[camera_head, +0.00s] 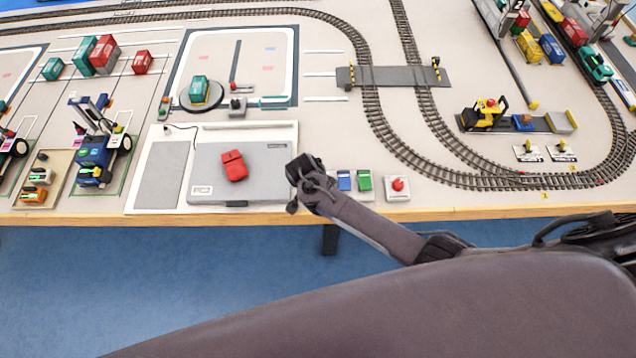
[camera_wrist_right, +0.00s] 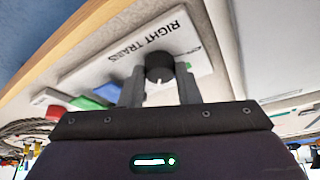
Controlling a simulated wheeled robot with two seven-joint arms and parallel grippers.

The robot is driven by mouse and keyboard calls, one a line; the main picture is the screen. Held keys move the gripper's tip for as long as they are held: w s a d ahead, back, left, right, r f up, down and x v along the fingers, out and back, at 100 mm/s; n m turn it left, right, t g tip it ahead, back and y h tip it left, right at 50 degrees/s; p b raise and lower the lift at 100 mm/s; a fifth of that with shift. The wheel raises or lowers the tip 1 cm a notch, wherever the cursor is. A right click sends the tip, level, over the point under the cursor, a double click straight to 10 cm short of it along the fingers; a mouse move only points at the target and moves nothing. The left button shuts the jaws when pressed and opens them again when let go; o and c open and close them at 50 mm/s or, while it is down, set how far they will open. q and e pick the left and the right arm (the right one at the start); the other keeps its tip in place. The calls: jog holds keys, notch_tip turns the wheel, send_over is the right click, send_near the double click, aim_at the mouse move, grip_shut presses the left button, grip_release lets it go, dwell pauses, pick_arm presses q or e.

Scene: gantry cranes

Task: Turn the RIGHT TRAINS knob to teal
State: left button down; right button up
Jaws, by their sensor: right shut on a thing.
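My right gripper (camera_wrist_right: 160,75) is shut on the RIGHT TRAINS knob (camera_wrist_right: 160,62), with one finger on each side of it. The knob is black and round, and a short white pointer mark on it faces my gripper in the right wrist view. It sits on a light panel (camera_wrist_right: 120,62) lettered RIGHT TRAINS. I cannot make out any teal mark beside the knob. In the head view my right gripper (camera_head: 305,175) is at the table's front edge, and it hides the knob and most of the panel. My left gripper is not in view.
Just right of my gripper are a blue switch (camera_head: 344,180), a green switch (camera_head: 364,181) and a red button (camera_head: 397,188). To the left is a grey case (camera_head: 262,163) with a red object (camera_head: 234,165) on it. Train tracks (camera_head: 400,150) curve behind the controls.

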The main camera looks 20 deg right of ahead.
jog(key=shift+w+r+m, duration=0.1)
jog(key=shift+w+m, duration=0.05)
jog(key=shift+m, duration=0.15)
dwell(0.4)
jog(key=o, duration=1)
jog(key=shift+c, duration=0.2)
jog(key=v, duration=0.7)
jog(key=shift+r, duration=0.25)
jog(key=shift+a, duration=0.1)
